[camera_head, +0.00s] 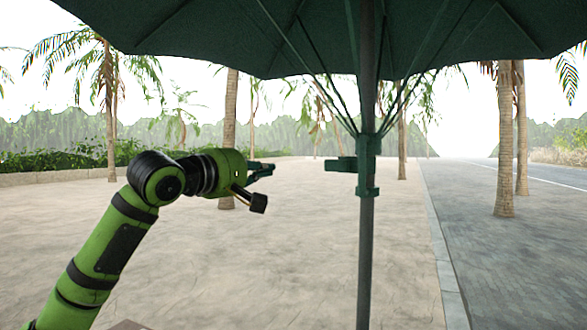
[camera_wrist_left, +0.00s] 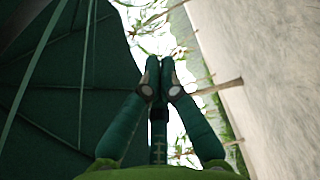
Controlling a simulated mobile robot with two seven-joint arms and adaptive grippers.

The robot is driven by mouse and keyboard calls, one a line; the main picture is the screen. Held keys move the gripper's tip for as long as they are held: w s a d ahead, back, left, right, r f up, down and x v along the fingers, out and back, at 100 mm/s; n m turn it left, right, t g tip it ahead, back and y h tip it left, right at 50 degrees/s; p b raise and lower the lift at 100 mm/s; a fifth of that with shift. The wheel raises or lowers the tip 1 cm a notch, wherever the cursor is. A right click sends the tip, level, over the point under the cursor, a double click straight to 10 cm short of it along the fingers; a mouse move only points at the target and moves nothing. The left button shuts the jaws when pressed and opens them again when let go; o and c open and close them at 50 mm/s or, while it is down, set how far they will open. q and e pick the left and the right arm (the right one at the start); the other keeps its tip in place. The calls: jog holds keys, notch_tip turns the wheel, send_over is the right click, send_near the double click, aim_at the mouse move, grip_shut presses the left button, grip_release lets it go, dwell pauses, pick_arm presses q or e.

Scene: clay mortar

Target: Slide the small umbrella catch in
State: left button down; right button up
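The small umbrella catch (camera_head: 342,164) is a dark green block sticking out to the left from the green collar on the umbrella pole (camera_head: 365,250). The pole is upright under the dark green canopy (camera_head: 230,35). My left gripper (camera_head: 268,169) is to the left of the catch, at about its height, with a visible gap between them. In the left wrist view its two fingers (camera_wrist_left: 160,70) come together at the tips, with nothing seen held between them. The catch cannot be made out in the left wrist view. My right gripper is in neither view.
Thin struts (camera_head: 325,95) run from the collar up to the canopy. Palm trunks (camera_head: 230,130) stand farther back on the pale paved ground (camera_head: 240,270). A road (camera_head: 510,250) with a kerb lies to the right. The space between gripper and pole looks clear.

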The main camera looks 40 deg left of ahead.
aim_at(329, 169)
pick_arm(q)
jog(key=w+d+p, duration=0.4)
jog(key=w+p, duration=0.1)
jog(key=w, duration=0.5)
jog(key=shift+w+p, duration=0.25)
jog(key=shift+p, duration=0.05)
jog(key=shift+w+d+f+b, duration=0.1)
jog(key=shift+w+d+b, duration=0.1)
jog(key=shift+d+b, duration=0.35)
jog(key=shift+w+d+b, duration=0.15)
jog(key=shift+d+b, duration=0.1)
jog(key=shift+d, duration=0.6)
jog(key=shift+w+d, duration=0.2)
jog(key=shift+d, duration=0.2)
jog(key=shift+s+a, duration=0.1)
jog(key=shift+s, duration=0.05)
